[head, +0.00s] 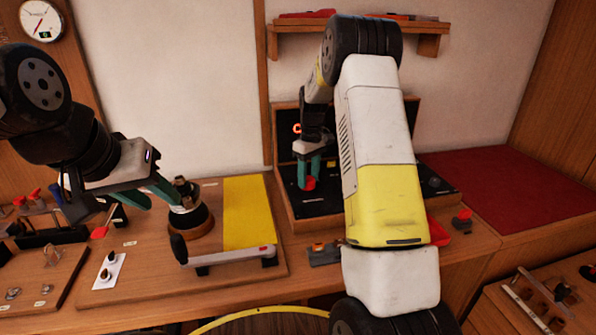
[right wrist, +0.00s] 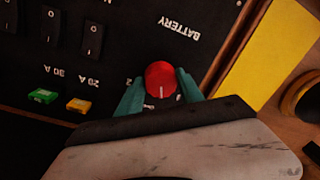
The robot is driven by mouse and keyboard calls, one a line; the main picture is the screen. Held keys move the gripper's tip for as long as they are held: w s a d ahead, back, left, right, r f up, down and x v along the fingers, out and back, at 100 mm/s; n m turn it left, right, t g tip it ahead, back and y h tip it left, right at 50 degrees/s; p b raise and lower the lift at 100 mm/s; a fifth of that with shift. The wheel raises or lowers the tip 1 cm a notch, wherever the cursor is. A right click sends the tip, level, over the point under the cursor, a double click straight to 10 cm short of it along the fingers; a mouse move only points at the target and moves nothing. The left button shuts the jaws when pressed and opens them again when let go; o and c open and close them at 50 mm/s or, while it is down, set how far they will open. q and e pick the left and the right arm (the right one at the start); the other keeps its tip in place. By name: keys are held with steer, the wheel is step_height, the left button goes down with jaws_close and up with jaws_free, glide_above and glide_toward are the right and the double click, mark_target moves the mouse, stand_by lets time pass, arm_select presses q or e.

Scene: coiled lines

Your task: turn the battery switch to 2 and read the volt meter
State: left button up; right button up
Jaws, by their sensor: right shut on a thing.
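The red battery switch knob (head: 310,184) is on the black panel (head: 345,203) at the back centre. My right gripper (head: 309,170) reaches down to it. In the right wrist view the knob (right wrist: 161,78) sits between the teal fingers, which are shut on it. Its white mark points down toward my gripper. The word BATTERY appears upside down above it; the position marks are partly hidden. A round white dial (head: 41,20) with a red needle hangs at the upper left; its scale is too small to read. My left gripper (head: 140,200) is open and empty beside the winch.
The winch (head: 190,215) stands on a wooden board with a yellow plate (head: 249,212) and a handle (head: 225,257). Fuses and black rocker switches (right wrist: 92,40) are close to the knob. A shelf (head: 355,27) is above. A red cushion (head: 520,190) lies at right.

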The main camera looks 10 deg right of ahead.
steer(key=m, duration=0.3)
steer(key=shift+m, duration=0.4)
steer(key=m, duration=0.8)
steer(key=shift+a+m+t, duration=0.15)
steer(key=shift+m+t, duration=0.25)
steer(key=shift+m, duration=1.9)
steer(key=o, duration=1.4)
